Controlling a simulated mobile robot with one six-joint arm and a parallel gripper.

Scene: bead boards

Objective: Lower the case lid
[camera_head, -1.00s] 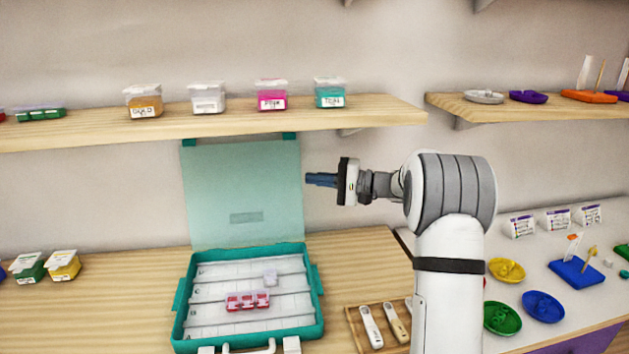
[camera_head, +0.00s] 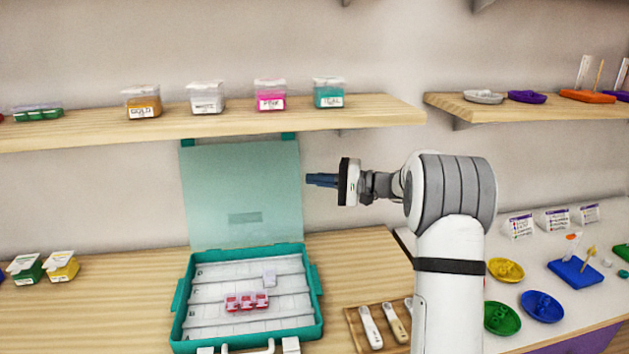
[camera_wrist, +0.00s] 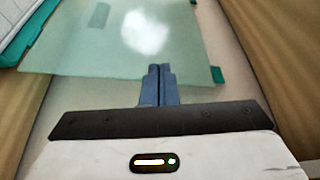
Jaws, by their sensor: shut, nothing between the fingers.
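The teal case (camera_head: 318,325) sits on the wooden counter with its see-through lid (camera_head: 240,185) raised upright behind it. My gripper (camera_head: 310,180) is shut and empty, just right of the lid's right edge at about mid-height. In the wrist view my gripper's closed blue fingers (camera_wrist: 159,72) overlap the lid (camera_wrist: 95,45) in the picture; I cannot tell whether they touch it.
A shelf (camera_head: 220,122) with several lidded boxes runs above the lid. A wooden tray (camera_head: 352,318) with tools lies right of the case.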

